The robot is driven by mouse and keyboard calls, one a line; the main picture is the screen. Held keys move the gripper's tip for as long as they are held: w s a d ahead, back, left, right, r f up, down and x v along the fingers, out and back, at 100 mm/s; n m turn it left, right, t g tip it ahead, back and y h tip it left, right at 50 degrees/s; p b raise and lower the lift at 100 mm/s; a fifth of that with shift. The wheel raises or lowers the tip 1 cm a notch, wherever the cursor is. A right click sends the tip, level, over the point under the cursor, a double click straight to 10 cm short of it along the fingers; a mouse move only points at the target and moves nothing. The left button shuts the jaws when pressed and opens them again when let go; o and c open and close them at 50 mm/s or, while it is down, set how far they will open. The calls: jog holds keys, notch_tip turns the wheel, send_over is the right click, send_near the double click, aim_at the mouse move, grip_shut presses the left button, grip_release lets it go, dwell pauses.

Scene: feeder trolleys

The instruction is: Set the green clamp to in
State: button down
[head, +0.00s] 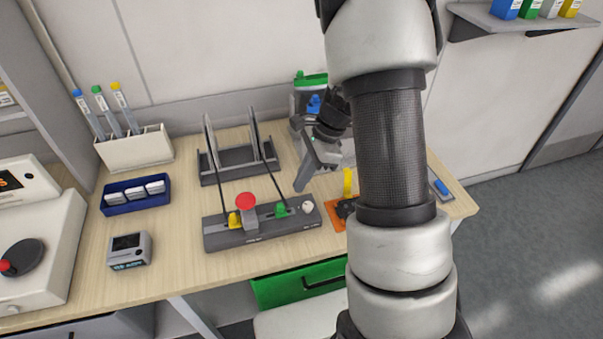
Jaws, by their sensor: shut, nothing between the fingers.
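The green clamp (281,210) sits on the right half of a grey panel (260,233) near the table's front. A thin dark rod rises from it, leaning back and left. A yellow clamp (234,220) with a similar rod sits on the panel's left part. A red knob (246,201) on a grey block stands between them. My gripper (301,187) is shut and empty, pointing down, above and behind the green clamp's right side and apart from it. The clamp's setting and the small panel labels are too small to read.
A white knob (308,207) sits at the panel's right end. A dark rack (238,166) stands behind the panel. A green-lidded container (310,80) is behind my gripper. An orange item (338,215) lies right, partly hidden by my arm. A blue tray (135,194) is left.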

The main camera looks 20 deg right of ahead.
aim_at(286, 210)
jog(key=x, duration=0.6)
jog(key=shift+a+f, duration=0.1)
jog(key=shift+f, duration=0.2)
jog(key=shift+a+r, duration=0.1)
jog(key=shift+a, duration=2.6)
jog(key=shift+r, duration=0.1)
jog(key=shift+r+p, duration=0.3)
jog(key=shift+p, duration=0.05)
jog(key=p+v, duration=0.2)
jog(key=v, duration=0.7)
jog(key=shift+d+p, duration=0.4)
jog(key=shift+d, duration=0.1)
